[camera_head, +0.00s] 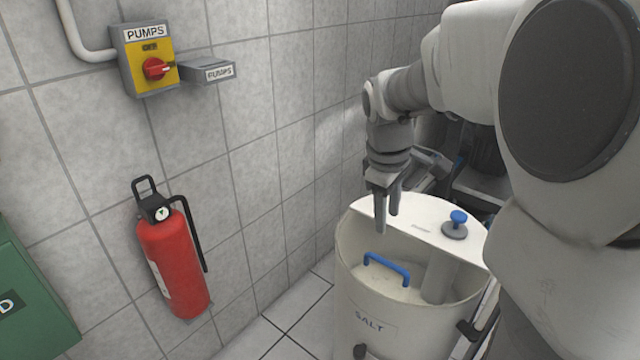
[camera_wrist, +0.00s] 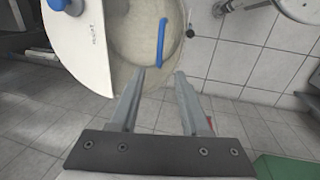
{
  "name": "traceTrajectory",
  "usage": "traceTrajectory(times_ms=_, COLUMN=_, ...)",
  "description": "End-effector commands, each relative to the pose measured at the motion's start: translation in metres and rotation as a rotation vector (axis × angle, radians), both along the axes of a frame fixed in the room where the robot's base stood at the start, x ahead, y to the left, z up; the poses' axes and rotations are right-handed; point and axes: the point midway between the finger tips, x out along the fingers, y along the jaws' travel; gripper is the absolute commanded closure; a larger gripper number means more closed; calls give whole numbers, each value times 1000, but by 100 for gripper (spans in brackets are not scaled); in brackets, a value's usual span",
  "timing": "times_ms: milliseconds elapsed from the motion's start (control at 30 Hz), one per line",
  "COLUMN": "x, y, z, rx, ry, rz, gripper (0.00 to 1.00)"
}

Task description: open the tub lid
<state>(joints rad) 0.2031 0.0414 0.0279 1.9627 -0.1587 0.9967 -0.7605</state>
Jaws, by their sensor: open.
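The round off-white tub (camera_head: 390,325), marked SALT, stands on the floor at the lower right of the head view. A flat white half cover (camera_head: 405,220) spans its far side. A blue bar handle (camera_head: 387,268) shows in the near half of the tub's mouth; I cannot tell clearly what surface it is fixed to. My gripper (camera_head: 387,217) points down above the tub, open and empty, its fingers apart from the handle. In the wrist view the blue handle (camera_wrist: 161,42) lies just beyond the gap between the fingertips (camera_wrist: 160,73).
A blue knob (camera_head: 458,218) stands on the cover's right side. A red fire extinguisher (camera_head: 175,262) hangs on the tiled wall left of the tub, below a yellow pump switch (camera_head: 148,62). A green box (camera_head: 30,305) is at far left. Tiled floor lies clear between wall and tub.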

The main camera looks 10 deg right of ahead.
Motion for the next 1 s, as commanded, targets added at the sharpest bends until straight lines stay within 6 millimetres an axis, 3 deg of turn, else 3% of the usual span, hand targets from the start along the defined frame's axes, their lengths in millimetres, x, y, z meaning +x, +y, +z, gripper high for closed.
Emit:
traceTrajectory(times_ms=100, x=2, y=-4, z=-32, rx=1, ry=5, rz=-2, gripper=53)
traceTrajectory(times_ms=500, x=12, y=-17, z=-112, rx=2, ry=3, rz=-3, gripper=53)
traceTrajectory(times_ms=700, x=15, y=-20, z=-131, rx=0, ry=1, rz=-2, gripper=53)
traceTrajectory(times_ms=1000, x=16, y=-21, z=-134, rx=1, ry=-1, rz=-3, gripper=53)
